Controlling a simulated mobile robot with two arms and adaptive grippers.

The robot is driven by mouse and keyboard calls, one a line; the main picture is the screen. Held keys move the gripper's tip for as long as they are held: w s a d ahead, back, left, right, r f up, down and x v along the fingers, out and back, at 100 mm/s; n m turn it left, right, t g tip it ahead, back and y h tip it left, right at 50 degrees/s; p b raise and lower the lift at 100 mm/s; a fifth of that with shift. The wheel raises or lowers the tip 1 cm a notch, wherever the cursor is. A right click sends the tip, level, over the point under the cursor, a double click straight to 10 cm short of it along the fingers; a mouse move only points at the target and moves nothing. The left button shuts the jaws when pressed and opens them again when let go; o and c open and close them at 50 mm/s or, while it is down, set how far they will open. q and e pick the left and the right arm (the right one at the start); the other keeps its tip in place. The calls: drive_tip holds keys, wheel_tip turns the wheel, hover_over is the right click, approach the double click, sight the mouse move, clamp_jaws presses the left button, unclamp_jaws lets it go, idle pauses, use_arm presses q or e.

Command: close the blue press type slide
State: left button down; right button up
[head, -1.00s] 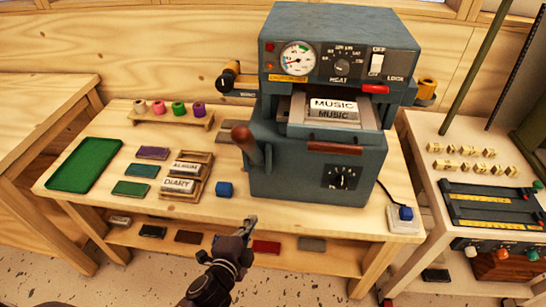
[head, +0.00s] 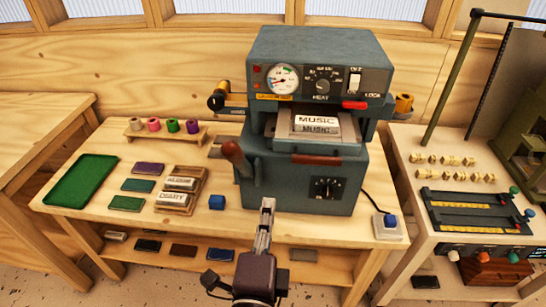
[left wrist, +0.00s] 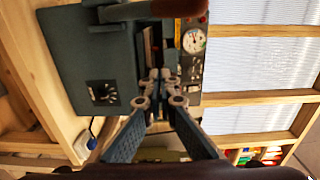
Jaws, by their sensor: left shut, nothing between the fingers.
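The blue press (head: 305,185) stands on the wooden bench, with a gauge and switches on its upper part. Its type slide sits in the opening between the upper and lower parts and sticks out at the front. A red-brown handle (head: 316,159) is at its front edge, and a metal type block reading MUSIC (head: 316,121) lies on it. My left gripper (head: 267,204) is shut and empty, in front of the press's lower left, below the slide handle and apart from it. In the left wrist view the fingertips (left wrist: 161,76) show against the press, seen turned sideways. My right gripper is not in view.
A brown-gripped lever (head: 234,155) rises at the press's left front. A blue button box (head: 388,226) sits at the right bench edge.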

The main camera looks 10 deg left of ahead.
use_arm(q)
drive_tip(key=r, duration=0.1)
drive_tip(key=p, duration=0.5)
approach(276, 134)
drive_tip(key=shift+w+d+f+p, duration=0.15)
drive_tip(key=shift+w+f+p, duration=0.25)
drive_tip(key=shift+w+f, duration=0.25)
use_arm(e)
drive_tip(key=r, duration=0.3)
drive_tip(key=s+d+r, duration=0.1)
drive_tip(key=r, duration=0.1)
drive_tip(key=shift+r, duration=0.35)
use_arm(q)
drive_tip(key=shift+r, duration=0.1)
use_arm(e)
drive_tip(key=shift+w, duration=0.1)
use_arm(q)
drive_tip(key=w+b, duration=0.1)
drive_tip(key=w, duration=0.8)
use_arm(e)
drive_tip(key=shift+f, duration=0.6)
use_arm(q)
drive_tip(key=shift+s, duration=0.1)
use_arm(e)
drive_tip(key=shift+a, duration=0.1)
